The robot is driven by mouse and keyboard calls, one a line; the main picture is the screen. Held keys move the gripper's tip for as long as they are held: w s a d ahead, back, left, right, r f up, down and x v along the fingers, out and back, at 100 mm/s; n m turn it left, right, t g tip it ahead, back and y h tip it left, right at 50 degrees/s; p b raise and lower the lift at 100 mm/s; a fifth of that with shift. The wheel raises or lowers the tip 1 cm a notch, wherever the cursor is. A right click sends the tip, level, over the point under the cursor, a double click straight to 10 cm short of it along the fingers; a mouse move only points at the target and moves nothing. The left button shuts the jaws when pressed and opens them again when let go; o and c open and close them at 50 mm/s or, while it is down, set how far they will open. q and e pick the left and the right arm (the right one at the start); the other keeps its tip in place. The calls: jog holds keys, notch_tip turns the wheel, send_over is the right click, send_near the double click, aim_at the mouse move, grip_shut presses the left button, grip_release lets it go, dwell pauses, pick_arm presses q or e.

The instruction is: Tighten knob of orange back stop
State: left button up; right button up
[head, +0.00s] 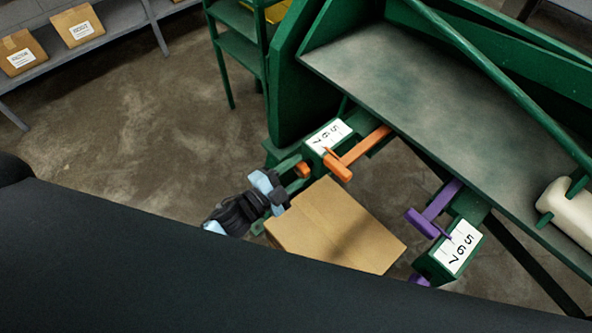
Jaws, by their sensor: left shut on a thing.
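The orange back stop (358,150) sits on a green rail with a white scale plate (329,136) marked 5, 6, 7. Its orange knob (302,170) shows at the near end of that rail, partly hidden by the fingers. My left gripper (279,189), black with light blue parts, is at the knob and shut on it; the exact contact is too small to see. My right gripper is not in view.
A purple stop (434,211) with its own scale plate (459,246) is on the right rail. A cardboard box (335,228) lies below, close to my left gripper. The green machine's bed (440,90) spans the upper right. Open floor (130,130) is at left.

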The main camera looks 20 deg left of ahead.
pick_arm(q)
jog(key=shift+f+m, duration=0.1)
jog(key=shift+m, duration=0.8)
jog(key=m+b, duration=0.1)
jog(key=m, duration=0.2)
jog(key=shift+m, duration=0.4)
jog(key=m+b, duration=0.1)
jog(key=m, duration=0.3)
jog(key=shift+m, duration=0.4)
jog(key=shift+m+b, duration=0.3)
jog(key=shift+m, duration=0.6)
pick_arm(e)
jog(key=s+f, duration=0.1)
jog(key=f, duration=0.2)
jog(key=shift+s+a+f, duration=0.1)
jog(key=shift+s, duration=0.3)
pick_arm(q)
jog(key=shift+m, duration=0.3)
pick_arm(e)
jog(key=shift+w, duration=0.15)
pick_arm(q)
jog(key=o, duration=1)
jog(key=shift+r, duration=0.2)
jog(key=shift+c, duration=0.2)
